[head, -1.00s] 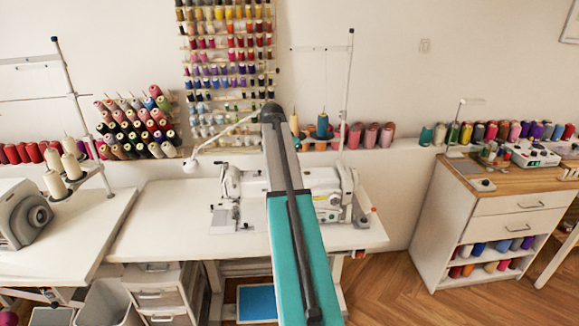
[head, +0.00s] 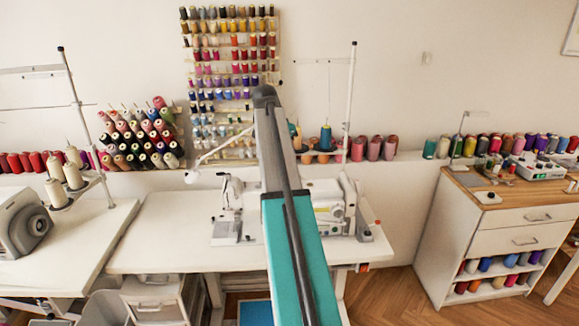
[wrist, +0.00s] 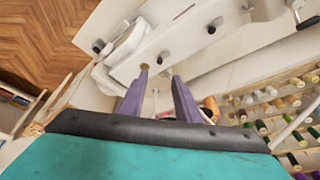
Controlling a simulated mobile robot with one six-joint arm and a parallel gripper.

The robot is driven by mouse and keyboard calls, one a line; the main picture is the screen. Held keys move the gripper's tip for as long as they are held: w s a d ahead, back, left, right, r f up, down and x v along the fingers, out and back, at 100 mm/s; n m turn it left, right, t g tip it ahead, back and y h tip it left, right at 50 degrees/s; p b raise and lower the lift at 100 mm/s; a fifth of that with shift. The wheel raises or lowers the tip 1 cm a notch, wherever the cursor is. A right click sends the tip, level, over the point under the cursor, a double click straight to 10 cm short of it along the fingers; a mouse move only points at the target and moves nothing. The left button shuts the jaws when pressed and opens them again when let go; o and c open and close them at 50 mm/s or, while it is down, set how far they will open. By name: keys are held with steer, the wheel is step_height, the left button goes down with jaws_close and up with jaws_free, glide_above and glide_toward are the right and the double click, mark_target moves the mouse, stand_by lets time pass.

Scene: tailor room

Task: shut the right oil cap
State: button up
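The white sewing machine (head: 325,205) stands on a white table, partly hidden behind my arm in the head view. In the wrist view its white body (wrist: 165,45) lies just past my fingers, seen at a tilt. Several small dark knobs show on it, and a small brown round piece (wrist: 144,67) sits near my left fingertip. I cannot tell which of these is the right oil cap or whether it is open. My gripper (wrist: 158,79) has two purple fingers apart with nothing seen between them. Contact with the machine cannot be told. In the head view my arm hides the gripper.
The machine's table (head: 180,238) has bare room left of the machine. A thread stand's pole (head: 350,115) rises behind the machine. Thread spools (head: 373,148) line the ledge behind. A white cabinet (head: 470,238) stands to the right, with open floor (head: 395,290) between.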

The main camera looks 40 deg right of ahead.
steer(key=shift+v, duration=1.6)
steer(key=w+a+f+n+y, duration=0.15)
steer(key=a+f+n, duration=0.25)
steer(key=a+f, duration=0.75)
steer(key=w+a+f+n+y, duration=0.1)
steer(key=w+a+f+n, duration=0.25)
steer(key=a+f, duration=0.8)
steer(key=s+a+f+n+y, duration=0.1)
steer(key=s+a+f+n, duration=0.25)
steer(key=a+f, duration=0.65)
steer(key=s+a+f+n+y, duration=0.1)
steer(key=s+a+f+n, duration=0.3)
steer(key=a+f, duration=0.55)
steer(key=s+a+f+n, duration=0.2)
steer(key=s+a+f, duration=0.4)
steer(key=s+a, duration=0.15)
steer(key=s+f+g, duration=0.3)
steer(key=s+f, duration=0.6)
steer(key=s, duration=0.3)
steer(key=s+f+g, duration=0.3)
steer(key=s+f, duration=0.5)
steer(key=s, duration=0.5)
steer(key=shift+s+d+f, duration=0.3)
steer(key=shift+f, duration=0.05)
